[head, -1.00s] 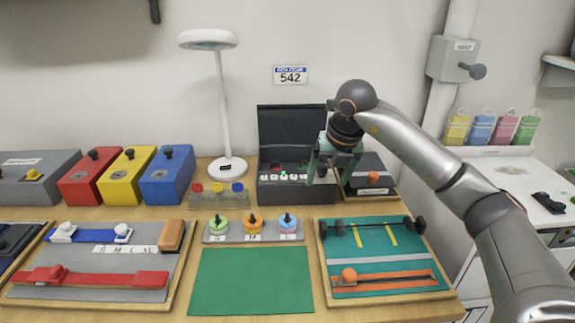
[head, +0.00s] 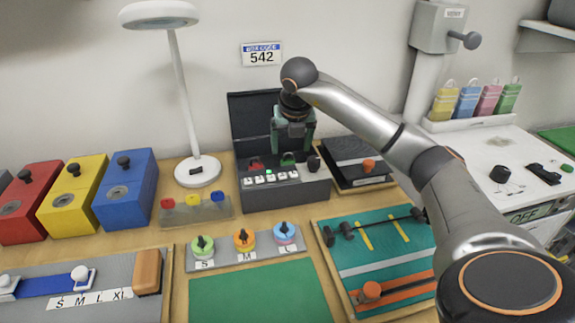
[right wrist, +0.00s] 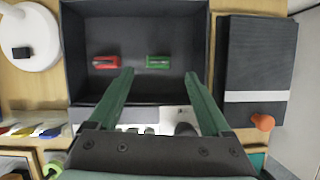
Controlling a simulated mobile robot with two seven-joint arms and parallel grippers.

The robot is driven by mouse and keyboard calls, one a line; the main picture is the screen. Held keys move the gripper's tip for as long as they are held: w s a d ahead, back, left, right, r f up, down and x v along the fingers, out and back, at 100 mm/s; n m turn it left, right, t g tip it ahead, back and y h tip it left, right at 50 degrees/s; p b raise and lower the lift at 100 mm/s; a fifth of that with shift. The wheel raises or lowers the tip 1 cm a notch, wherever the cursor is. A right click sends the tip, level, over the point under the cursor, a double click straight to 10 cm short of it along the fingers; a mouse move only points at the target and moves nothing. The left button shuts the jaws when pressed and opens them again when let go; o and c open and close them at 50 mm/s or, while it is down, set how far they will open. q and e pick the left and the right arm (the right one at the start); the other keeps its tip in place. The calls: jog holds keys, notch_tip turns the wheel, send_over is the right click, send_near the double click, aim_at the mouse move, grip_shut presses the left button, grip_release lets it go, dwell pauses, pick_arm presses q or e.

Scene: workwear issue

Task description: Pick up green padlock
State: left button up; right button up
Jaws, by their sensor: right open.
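A small green padlock (right wrist: 158,62) lies inside the open black box (right wrist: 80,40) in the right wrist view. In the head view, the green padlock (head: 288,158) shows low in the box, between my gripper's fingers. A red padlock (right wrist: 106,62) lies to its left, apart from it. My right gripper (right wrist: 159,76) is open and empty, with its two green fingers pointing at the box and one on each side of the green padlock's line. In the head view, the right gripper (head: 291,146) hangs over the box. My left gripper is not in view.
The box front carries a row of white switches (head: 270,178) and a black knob (head: 313,163). A black case (head: 356,160) with an orange knob stands close on the right. A white lamp (head: 197,170) stands left.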

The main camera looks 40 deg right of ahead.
aim_at(288, 161)
jog(key=shift+x, duration=3.15)
jog(key=shift+a, duration=0.2)
jog(key=shift+c, duration=0.3)
grip_shut()
